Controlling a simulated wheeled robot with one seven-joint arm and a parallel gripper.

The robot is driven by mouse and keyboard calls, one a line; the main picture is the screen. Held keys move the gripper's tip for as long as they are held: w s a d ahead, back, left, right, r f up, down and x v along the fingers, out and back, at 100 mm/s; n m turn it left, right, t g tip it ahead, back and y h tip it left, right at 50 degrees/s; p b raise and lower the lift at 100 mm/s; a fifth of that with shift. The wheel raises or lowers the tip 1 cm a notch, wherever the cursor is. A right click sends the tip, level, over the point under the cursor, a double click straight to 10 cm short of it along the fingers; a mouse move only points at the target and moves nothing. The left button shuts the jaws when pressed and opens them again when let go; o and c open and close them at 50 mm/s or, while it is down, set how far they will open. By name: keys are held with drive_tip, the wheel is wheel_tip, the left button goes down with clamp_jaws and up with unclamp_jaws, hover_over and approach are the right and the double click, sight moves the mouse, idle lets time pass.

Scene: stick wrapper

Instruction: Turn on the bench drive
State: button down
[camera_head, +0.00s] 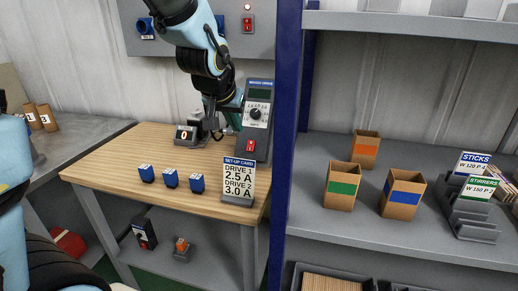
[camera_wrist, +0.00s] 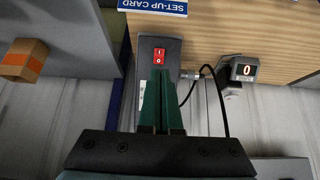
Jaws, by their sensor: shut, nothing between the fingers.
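The bench drive (camera_head: 257,118) is an upright grey unit with a dark display, a round black dial and a red rocker switch (camera_head: 251,146) low on its front. It stands at the back right of the wooden bench. In the wrist view its red switch (camera_wrist: 159,55), marked 1 and 0, shows just beyond my fingertips. My gripper (camera_wrist: 161,78) is shut and empty, with green fingers pointing at the drive's front. Whether the tips touch the drive cannot be told. In the head view my gripper (camera_head: 228,128) is just left of the drive, partly covering it.
A set-up card (camera_head: 238,182) stands at the bench's front right. A small meter (camera_head: 186,134) reading 0 sits left of the drive, with a black cable (camera_wrist: 222,95) nearby. Several blue blocks (camera_head: 171,179) stand mid-bench. A blue post (camera_head: 288,110) rises close to the right.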

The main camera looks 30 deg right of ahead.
drive_tip(key=shift+d, duration=0.1)
drive_tip(key=p, duration=0.4)
approach(250, 151)
drive_tip(key=x, duration=0.5)
drive_tip(key=shift+w+d+f, duration=0.3)
drive_tip(key=shift+w+f, duration=0.1)
drive_tip(key=shift+f, duration=0.1)
drive_tip(key=shift+f, duration=0.15)
